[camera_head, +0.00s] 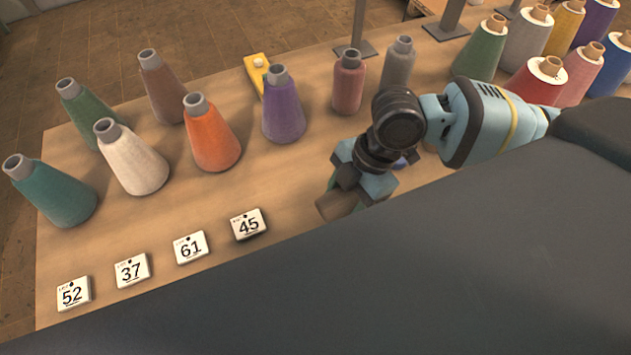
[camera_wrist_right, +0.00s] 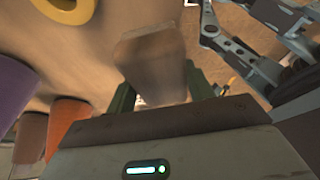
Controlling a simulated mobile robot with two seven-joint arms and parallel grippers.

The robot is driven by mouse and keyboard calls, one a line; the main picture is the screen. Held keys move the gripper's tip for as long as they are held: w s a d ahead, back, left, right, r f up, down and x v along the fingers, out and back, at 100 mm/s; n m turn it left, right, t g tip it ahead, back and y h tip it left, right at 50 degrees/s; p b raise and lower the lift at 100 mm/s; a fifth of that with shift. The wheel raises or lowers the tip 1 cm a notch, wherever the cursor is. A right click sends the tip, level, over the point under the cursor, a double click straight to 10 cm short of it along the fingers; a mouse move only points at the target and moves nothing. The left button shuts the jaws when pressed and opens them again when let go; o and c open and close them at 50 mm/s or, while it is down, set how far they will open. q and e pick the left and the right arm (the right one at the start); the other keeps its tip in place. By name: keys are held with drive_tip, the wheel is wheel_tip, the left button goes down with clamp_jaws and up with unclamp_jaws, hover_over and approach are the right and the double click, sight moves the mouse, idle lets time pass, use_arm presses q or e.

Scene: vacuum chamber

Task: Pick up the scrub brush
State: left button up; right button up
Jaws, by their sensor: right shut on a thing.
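In the head view the brown end of the brush (camera_head: 337,204) sticks out below the right gripper (camera_head: 352,180), over the tabletop right of the number tags. Fingers and wrist hide much of the brush. I cannot tell whether it touches the table. My left gripper does not show in the head view.
Coloured thread cones, including a purple one (camera_head: 283,108) and an orange one (camera_head: 212,138), stand left of and behind the gripper on the wooden table (camera_head: 200,208). Several number tags (camera_head: 248,224) lie at the front. A yellow object (camera_head: 256,70) lies behind. A large dark shape covers the lower right.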

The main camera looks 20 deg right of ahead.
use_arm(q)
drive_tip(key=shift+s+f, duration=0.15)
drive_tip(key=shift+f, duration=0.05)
use_arm(e)
drive_tip(key=s+d, duration=0.4)
drive_tip(key=s, duration=0.2)
drive_tip(key=shift+d+r, duration=0.15)
drive_tip(key=shift+r, duration=0.2)
